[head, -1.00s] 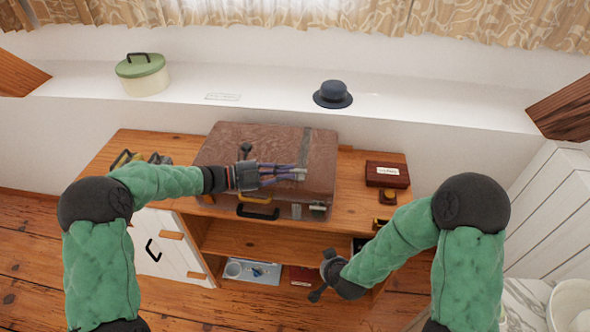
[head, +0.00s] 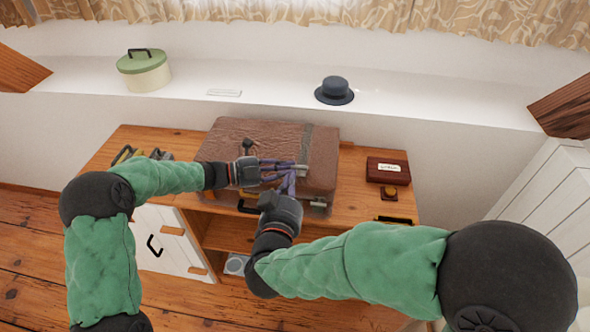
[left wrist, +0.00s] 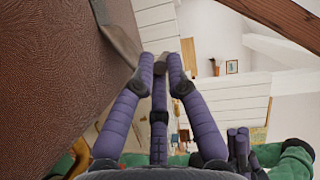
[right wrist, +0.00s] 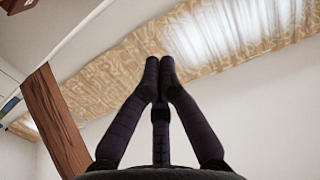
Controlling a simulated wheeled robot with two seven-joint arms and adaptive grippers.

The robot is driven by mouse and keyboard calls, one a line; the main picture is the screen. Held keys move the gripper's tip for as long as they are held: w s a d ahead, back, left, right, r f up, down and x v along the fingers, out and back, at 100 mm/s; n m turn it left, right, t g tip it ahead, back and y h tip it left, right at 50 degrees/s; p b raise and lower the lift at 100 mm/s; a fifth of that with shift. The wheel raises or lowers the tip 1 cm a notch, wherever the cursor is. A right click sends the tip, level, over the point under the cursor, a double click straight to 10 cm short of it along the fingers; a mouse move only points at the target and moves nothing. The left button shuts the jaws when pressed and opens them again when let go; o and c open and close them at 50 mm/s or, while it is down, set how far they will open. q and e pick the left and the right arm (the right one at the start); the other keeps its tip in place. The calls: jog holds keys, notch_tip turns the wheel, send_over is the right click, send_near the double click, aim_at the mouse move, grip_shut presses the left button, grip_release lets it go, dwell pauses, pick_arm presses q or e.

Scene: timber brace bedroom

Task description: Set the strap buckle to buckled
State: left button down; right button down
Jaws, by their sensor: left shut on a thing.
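A brown suitcase (head: 265,135) lies on the wooden cabinet, with a grey strap (head: 322,150) running over its right part. My left gripper (head: 298,167) is shut at the strap on a small pale metal piece that appears to be part of the strap buckle (head: 302,168). In the left wrist view the fingertips (left wrist: 160,70) close on a small grey piece beside the strap (left wrist: 118,32). My right gripper (head: 291,172) is just in front of the left fingertips, at the suitcase front. Its fingers look shut and empty in the right wrist view (right wrist: 159,68). The right hand hides part of the suitcase front.
A dark red box (head: 388,171) and a small wooden block (head: 390,193) sit on the cabinet right of the suitcase. A blue hat (head: 334,92) and a green-lidded pot (head: 145,70) stand on the ledge behind. The cabinet's lower shelf is open.

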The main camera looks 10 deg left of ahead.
send_over(300, 167)
jog(key=s, duration=0.3)
jog(key=f, duration=0.1)
jog(key=shift+w+a+f, duration=0.1)
jog(key=shift+w+f, duration=0.05)
jog(key=shift+f, duration=0.5)
jog(key=shift+w+a+f, duration=0.1)
jog(key=shift+a+f, duration=0.05)
jog(key=shift+f, duration=0.5)
jog(key=shift+w+a+f, duration=0.1)
jog(key=shift+w+f, duration=0.05)
jog(key=shift+f, duration=0.5)
jog(key=shift+f, duration=0.1)
pick_arm(q)
jog(key=shift+r, duration=0.1)
pick_arm(e)
jog(key=shift+s+f+t, duration=0.2)
jog(key=shift+f+t, duration=0.1)
jog(key=shift+f, duration=0.35)
